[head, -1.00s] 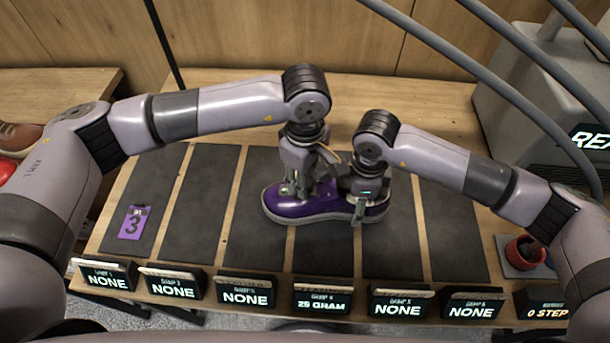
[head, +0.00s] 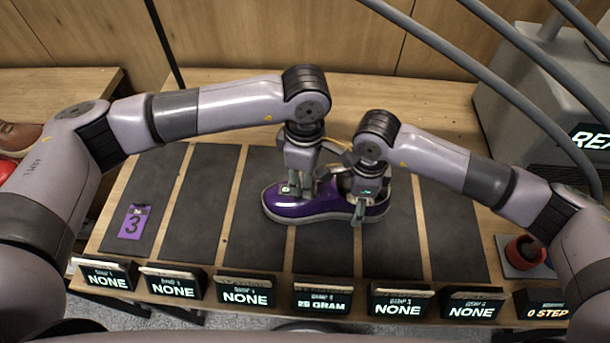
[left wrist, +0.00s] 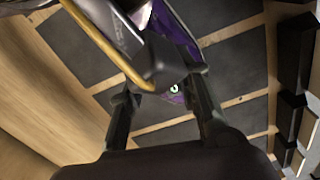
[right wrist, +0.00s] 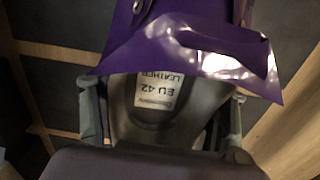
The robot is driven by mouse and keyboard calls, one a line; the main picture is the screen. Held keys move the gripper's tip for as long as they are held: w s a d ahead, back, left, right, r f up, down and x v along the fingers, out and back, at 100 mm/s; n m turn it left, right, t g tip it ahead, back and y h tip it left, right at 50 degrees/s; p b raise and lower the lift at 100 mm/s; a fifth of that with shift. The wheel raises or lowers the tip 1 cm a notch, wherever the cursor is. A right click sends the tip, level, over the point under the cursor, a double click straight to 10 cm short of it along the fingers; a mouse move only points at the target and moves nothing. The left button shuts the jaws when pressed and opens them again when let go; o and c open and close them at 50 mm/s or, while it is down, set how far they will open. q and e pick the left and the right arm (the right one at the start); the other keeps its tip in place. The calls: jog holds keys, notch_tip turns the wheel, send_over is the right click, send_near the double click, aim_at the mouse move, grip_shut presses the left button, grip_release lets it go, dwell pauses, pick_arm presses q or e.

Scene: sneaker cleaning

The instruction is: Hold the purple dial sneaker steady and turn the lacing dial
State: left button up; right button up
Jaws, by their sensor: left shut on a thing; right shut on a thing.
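The purple dial sneaker (head: 290,208) lies upright on the dark mats, toe to the left in the head view. My left gripper (head: 300,190) points down at the top of its front part, shut on the lacing dial, which its fingers mostly hide. My right gripper (head: 361,205) is shut on the sneaker's heel end. The right wrist view shows its fingers (right wrist: 160,110) either side of the heel, with the EU 42 label (right wrist: 158,95) inside the shoe.
A purple card marked 3 (head: 133,222) lies on the far-left mat. Several small displays (head: 322,300) line the front edge; the one below the sneaker appears to read 29 GRAM. A red cup (head: 525,250) stands at right. My two wrists are close together above the sneaker.

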pick_arm(q)
jog(key=o, duration=1.1)
jog(key=shift+o, duration=0.2)
jog(key=shift+r, duration=0.1)
notch_tip(320, 180, up, 12)
